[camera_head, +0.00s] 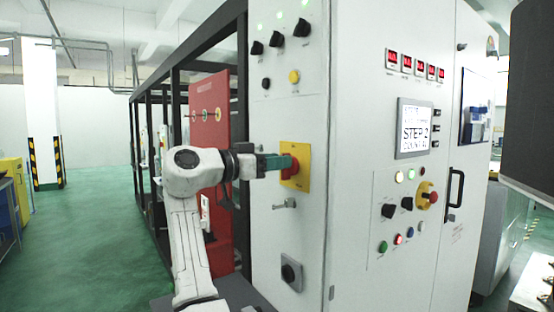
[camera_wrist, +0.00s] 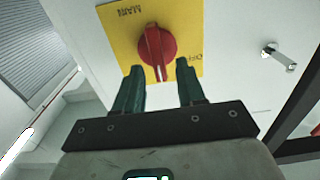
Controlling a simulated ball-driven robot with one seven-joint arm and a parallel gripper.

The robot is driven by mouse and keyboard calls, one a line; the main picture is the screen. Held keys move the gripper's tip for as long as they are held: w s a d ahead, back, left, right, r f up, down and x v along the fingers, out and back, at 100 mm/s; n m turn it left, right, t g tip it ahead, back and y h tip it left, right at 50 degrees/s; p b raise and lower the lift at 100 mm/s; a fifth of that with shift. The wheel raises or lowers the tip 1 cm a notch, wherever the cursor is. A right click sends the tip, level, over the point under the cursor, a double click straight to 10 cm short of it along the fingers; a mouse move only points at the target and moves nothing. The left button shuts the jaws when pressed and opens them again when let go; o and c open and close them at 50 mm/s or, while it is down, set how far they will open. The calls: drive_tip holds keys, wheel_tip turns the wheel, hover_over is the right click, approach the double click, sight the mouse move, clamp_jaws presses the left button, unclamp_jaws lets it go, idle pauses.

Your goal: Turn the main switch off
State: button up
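The main switch is a red rotary knob (camera_head: 289,170) on a yellow plate (camera_head: 304,155) on the side of the white cabinet. In the wrist view the knob (camera_wrist: 156,42) has a white mark at its lower end, and its bar lies nearly vertical in the picture. The yellow plate (camera_wrist: 117,28) carries upside-down MAIN lettering and OFF lettering at its right. My gripper (camera_wrist: 160,68) is open, with one green finger on each side of the knob's lower end. Gaps show between fingers and knob. In the head view my gripper (camera_head: 283,162) is right at the knob.
A metal latch (camera_head: 284,205) sticks out below the plate; it also shows in the wrist view (camera_wrist: 279,57). A black knob (camera_head: 291,273) sits lower on this side. The front has a screen (camera_head: 415,128) and a red emergency button (camera_head: 433,197). Green floor is free at left.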

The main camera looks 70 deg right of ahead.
drive_tip(key=shift+s+d, duration=0.2)
drive_tip(key=shift+d, duration=0.15)
drive_tip(key=shift+c, duration=0.2)
clamp_jaws()
